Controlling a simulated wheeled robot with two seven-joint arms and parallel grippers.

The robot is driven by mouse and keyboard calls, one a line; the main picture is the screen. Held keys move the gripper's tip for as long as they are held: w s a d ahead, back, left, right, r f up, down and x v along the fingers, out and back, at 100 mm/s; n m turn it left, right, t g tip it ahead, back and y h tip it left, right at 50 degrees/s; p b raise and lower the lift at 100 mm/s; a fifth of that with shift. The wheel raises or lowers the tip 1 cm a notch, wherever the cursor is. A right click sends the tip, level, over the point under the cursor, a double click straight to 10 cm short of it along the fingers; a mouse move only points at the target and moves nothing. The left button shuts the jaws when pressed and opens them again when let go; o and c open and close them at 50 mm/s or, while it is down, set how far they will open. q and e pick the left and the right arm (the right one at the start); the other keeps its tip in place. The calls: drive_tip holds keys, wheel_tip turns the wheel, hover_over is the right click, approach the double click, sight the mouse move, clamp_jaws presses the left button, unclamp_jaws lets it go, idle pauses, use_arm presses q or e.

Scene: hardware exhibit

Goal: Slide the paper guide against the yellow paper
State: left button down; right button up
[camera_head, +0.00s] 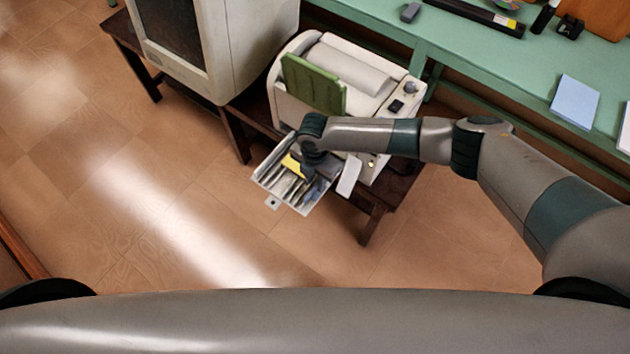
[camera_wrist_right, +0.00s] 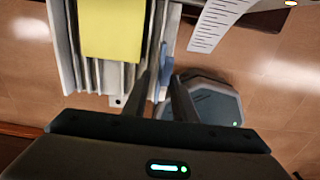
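The yellow paper (camera_head: 291,166) lies on the ribbed grey tray (camera_head: 262,181) at the printer's front; most of the tray's far part is hidden by my right gripper. In the right wrist view the paper (camera_wrist_right: 110,32) is at the upper left. The paper guide (camera_wrist_right: 165,68) looks like a small blue upright piece right of the paper, with a gap between them. My right gripper (camera_wrist_right: 161,76) is over the tray, its two fingers apart, with the guide between or just beyond the fingertips. Contact cannot be made out. My left gripper is not in view.
The white printer (camera_head: 385,120) with a green panel (camera_head: 313,84) stands on a dark wooden table (camera_head: 375,205). A large cream monitor (camera_head: 225,45) is at its left. A green counter (camera_head: 480,55) runs behind. A white scaled panel (camera_wrist_right: 212,25) sticks out right of the tray.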

drive_tip(key=shift+f, duration=1.05)
clamp_jaws()
idle(0.7)
